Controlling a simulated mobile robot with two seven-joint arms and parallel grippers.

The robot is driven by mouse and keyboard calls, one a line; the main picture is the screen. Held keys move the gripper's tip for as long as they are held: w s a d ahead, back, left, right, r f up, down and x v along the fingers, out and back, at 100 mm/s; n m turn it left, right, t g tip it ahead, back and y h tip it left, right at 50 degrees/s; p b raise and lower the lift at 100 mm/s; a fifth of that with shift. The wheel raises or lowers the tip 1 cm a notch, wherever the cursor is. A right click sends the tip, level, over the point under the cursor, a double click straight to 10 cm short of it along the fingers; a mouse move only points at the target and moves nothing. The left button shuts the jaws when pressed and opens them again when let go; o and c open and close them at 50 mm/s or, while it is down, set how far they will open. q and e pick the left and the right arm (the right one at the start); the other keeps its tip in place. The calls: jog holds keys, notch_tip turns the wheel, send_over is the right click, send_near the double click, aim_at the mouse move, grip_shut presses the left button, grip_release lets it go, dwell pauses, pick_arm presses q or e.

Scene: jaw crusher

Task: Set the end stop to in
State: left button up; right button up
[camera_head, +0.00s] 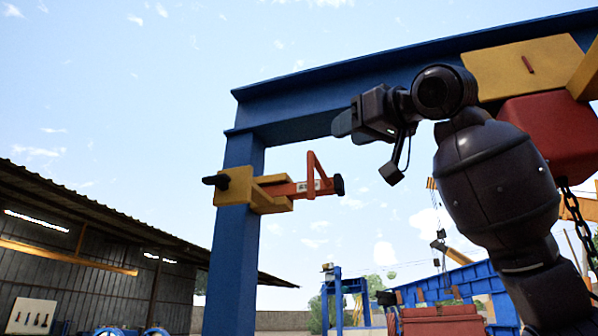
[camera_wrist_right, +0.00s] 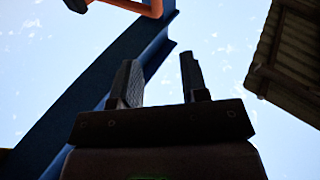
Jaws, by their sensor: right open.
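The end stop (camera_head: 303,188) is an orange bar with an upright orange handle and a black tip at its right end. It sits in a yellow bracket (camera_head: 237,187) on the blue post and sticks out to the right. My right gripper (camera_head: 343,123) is above and right of the handle, apart from it, pointing left. In the right wrist view the two fingers of my right gripper (camera_wrist_right: 158,75) are apart with nothing between them. An orange part, likely the end stop (camera_wrist_right: 128,4), shows at the top edge there. My left gripper is not in view.
A blue beam (camera_head: 300,115) runs overhead just behind my right gripper, joined to the blue post (camera_head: 232,265). A yellow trolley plate (camera_head: 520,68), a red block (camera_head: 552,135) and a chain (camera_head: 572,215) are at right. A shed (camera_head: 80,250) stands at left. Open air surrounds the handle.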

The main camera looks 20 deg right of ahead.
aim_at(313, 169)
jog(key=shift+m+g+h, duration=0.4)
jog(key=shift+m+g, duration=0.3)
jog(key=shift+g, duration=0.2)
jog(key=w+a+f+p, duration=0.1)
jog(key=w, duration=0.2)
jog(key=w+a+f+p, duration=0.1)
jog(key=w, duration=0.2)
jog(key=w+a+p, duration=0.1)
jog(key=w+a, duration=0.1)
jog(key=w, duration=0.1)
jog(key=shift+w+f, duration=0.35)
jog(key=shift+f, duration=0.05)
jog(key=shift+w+a, duration=0.15)
jog(key=shift+w, duration=0.3)
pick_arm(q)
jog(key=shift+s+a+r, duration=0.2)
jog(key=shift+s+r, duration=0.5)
pick_arm(e)
jog(key=shift+w, duration=0.1)
jog(key=shift+c, duration=0.2)
jog(key=c, duration=0.7)
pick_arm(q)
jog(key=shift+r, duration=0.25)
pick_arm(e)
grip_shut()
